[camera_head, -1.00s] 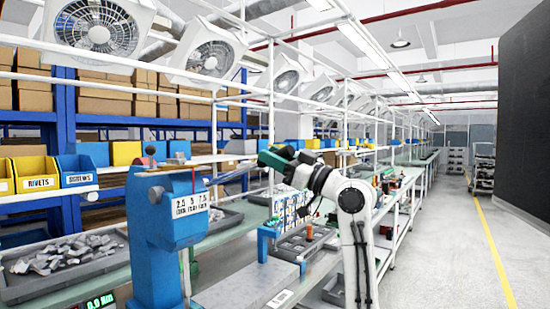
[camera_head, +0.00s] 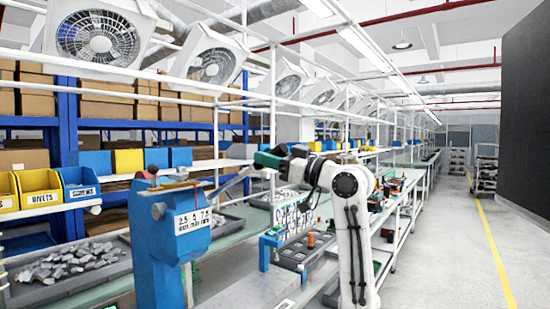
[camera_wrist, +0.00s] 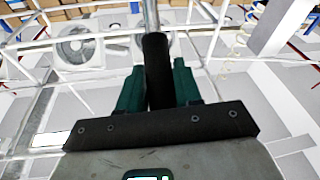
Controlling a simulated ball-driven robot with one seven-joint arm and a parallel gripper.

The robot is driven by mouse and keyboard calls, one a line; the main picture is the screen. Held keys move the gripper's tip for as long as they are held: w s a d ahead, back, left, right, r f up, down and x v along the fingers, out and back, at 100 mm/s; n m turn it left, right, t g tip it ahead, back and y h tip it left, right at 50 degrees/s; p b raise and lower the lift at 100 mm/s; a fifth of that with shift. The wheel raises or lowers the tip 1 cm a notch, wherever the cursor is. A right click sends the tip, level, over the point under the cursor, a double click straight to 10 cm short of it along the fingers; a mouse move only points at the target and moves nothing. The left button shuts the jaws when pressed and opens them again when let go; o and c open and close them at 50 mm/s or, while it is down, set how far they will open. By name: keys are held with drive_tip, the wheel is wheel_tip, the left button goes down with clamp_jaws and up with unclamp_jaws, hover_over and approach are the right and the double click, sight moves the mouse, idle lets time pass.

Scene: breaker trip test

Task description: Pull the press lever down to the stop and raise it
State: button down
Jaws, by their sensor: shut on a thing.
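The blue press (camera_head: 170,240) stands upright at the left front of the bench in the head view, with a scale label on its head. Its metal lever (camera_head: 232,184) slopes up to the right from the head towards my gripper (camera_head: 262,160). In the wrist view the lever's black grip (camera_wrist: 156,68) sits between the two green fingers of my gripper (camera_wrist: 158,88), which is shut on it. The bright metal rod (camera_wrist: 150,14) of the lever runs on beyond the grip. The lower part of the grip is hidden behind the gripper body.
A grey tray of metal parts (camera_head: 60,275) lies left of the press. Yellow and blue bins (camera_head: 40,190) stand behind it. A grey plate (camera_head: 240,295) and a compartment tray (camera_head: 292,258) are to the right. The aisle (camera_head: 450,240) at the right is clear.

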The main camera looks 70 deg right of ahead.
drive_tip(key=w+d+r+g+p, duration=0.2)
drive_tip(key=w+r+g+p, duration=0.1)
drive_tip(key=w+r, duration=0.4)
drive_tip(key=w+d+r+m+g+y+p, duration=0.1)
drive_tip(key=w+r+g+p, duration=0.3)
drive_tip(key=w, duration=0.7)
drive_tip(key=shift+d+r+g+p, duration=0.3)
drive_tip(key=shift+d+r+g, duration=0.35)
drive_tip(key=shift+r+g, duration=0.6)
drive_tip(key=shift+w+r, duration=0.1)
drive_tip(key=shift+w, duration=0.1)
drive_tip(key=c, duration=0.9)
unclamp_jaws()
drive_tip(key=shift+o, duration=0.3)
drive_tip(key=shift+r, duration=0.1)
drive_tip(key=d+b+v, duration=0.1)
drive_tip(key=b+v, duration=0.2)
drive_tip(key=v, duration=0.7)
drive_tip(key=shift+s+a, duration=0.35)
drive_tip(key=shift+s, duration=0.1)
